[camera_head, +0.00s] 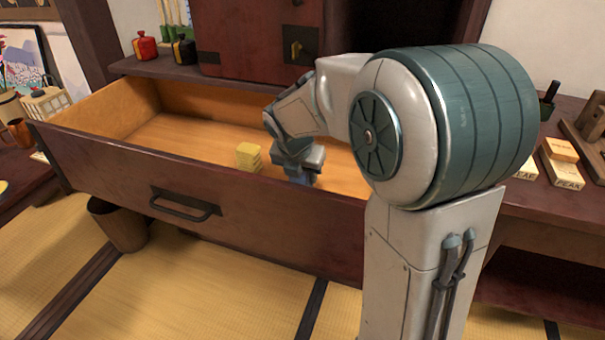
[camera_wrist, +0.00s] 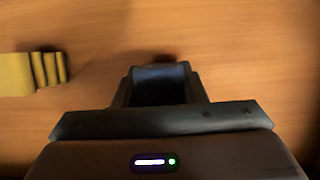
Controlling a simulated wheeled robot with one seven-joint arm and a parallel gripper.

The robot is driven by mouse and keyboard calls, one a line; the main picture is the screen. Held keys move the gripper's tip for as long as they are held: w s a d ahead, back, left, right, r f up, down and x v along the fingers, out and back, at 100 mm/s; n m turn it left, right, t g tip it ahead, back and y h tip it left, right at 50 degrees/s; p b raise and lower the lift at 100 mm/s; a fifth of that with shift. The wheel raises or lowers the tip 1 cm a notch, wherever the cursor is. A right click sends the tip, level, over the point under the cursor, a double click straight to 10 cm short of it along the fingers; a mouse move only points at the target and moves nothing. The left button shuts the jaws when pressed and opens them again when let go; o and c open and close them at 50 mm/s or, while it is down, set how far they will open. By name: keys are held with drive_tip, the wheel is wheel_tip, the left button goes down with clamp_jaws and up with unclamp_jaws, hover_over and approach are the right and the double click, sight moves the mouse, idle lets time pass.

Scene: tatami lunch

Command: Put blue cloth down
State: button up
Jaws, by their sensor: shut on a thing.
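My gripper (camera_head: 300,172) reaches down inside the open wooden drawer (camera_head: 120,160). In the wrist view my gripper (camera_wrist: 158,85) is shut on the blue cloth (camera_wrist: 158,80), which shows as a dark bluish patch between the fingers. In the head view a bit of the blue cloth (camera_head: 297,173) shows under the gripper, low over the drawer floor. I cannot tell whether it touches the floor. Most of the cloth is hidden by the fingers.
A yellow stack (camera_head: 249,156) stands on the drawer floor just left of my gripper; it also shows in the wrist view (camera_wrist: 22,75). The drawer front with its handle (camera_head: 185,205) rises before my arm. The drawer's left part is clear.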

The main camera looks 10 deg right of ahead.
drive_tip(key=shift+f, duration=0.1)
drive_tip(key=o, duration=1.1)
drive_tip(key=shift+c, duration=0.2)
drive_tip(key=shift+r, duration=0.5)
drive_tip(key=p+v, duration=0.5)
drive_tip(key=v, duration=0.6)
drive_tip(key=shift+s, duration=0.15)
drive_tip(key=shift+a+r, duration=0.1)
